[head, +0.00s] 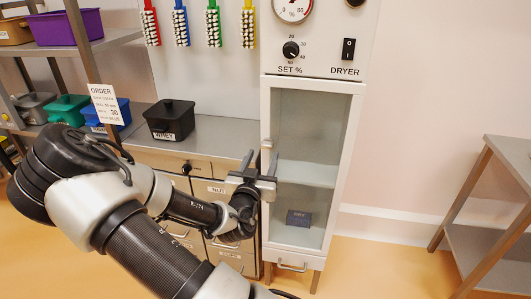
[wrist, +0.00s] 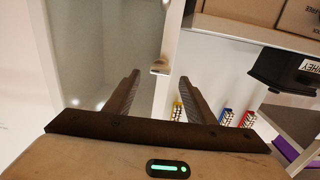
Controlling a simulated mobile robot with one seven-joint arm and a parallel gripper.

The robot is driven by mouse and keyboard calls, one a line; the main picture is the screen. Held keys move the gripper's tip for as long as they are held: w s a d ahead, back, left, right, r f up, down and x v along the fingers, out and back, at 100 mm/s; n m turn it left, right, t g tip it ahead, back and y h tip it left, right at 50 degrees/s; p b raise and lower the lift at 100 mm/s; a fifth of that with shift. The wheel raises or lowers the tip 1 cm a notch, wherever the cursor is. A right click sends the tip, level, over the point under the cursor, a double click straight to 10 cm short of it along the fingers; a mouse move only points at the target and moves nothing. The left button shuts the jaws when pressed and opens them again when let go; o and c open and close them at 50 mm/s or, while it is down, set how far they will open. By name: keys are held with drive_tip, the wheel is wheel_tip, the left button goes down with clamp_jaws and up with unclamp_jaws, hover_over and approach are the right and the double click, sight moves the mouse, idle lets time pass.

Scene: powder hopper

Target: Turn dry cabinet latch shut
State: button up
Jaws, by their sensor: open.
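The dry cabinet (head: 354,130) is a tall white frame with a glass door, which looks closed against it. The latch (head: 267,144) is a small pale piece at the door's left edge, about mid-height. My gripper (head: 260,163) is open and empty, just below the latch and in front of the cabinet's left edge. In the wrist view the latch (wrist: 160,68) appears between and just past the two fingertips (wrist: 159,79), and no finger clearly touches it. I cannot tell exactly how far the latch is turned.
A dark box (head: 299,218) lies inside the cabinet. Above are a DRYER switch (head: 348,49) and a SET % knob (head: 291,49). A black WHEY bin (head: 170,120) stands on the counter (head: 225,135) at left. A steel table (head: 485,190) stands at right, with clear floor between.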

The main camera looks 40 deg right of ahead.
sight(266, 148)
drive_tip(key=x, duration=0.5)
drive_tip(key=shift+w+d, duration=0.15)
drive_tip(key=shift+w, duration=0.05)
drive_tip(key=c, duration=1)
drive_tip(key=shift+c, duration=0.2)
